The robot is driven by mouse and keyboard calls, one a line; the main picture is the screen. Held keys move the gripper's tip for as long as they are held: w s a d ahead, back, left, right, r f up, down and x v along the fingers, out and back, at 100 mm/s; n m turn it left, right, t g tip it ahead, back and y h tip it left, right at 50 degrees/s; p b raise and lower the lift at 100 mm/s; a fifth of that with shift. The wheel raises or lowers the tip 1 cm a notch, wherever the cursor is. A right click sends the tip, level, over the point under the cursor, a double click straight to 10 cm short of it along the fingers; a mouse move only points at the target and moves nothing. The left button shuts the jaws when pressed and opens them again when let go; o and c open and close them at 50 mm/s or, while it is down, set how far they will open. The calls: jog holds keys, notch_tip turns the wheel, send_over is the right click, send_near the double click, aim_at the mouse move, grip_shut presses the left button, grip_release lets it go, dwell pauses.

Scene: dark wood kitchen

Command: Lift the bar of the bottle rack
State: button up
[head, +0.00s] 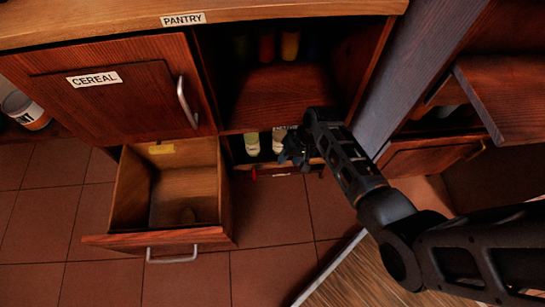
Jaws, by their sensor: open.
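The bottle rack is in the low, dark compartment under the pantry shelf. Its red bar (272,173) runs across the front, low down. A pale yellow-green bottle (252,144) and a whitish bottle (279,138) stand behind the bar. My gripper (292,160) is open, at the right part of the rack, just above the bar in the picture. It partly covers the whitish bottle and the rack's right side. I cannot tell whether it touches the bar.
An open, empty drawer (225,190) juts out left of the rack. The cereal door (125,95) is shut above it. Several dim containers stand on the shelf (280,92) above the rack. A grey-blue post (400,90) is on the right. The tiled floor (275,225) before the rack is clear.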

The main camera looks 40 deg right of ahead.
jog(key=shift+s+d, duration=0.85)
jog(key=shift+d, duration=0.3)
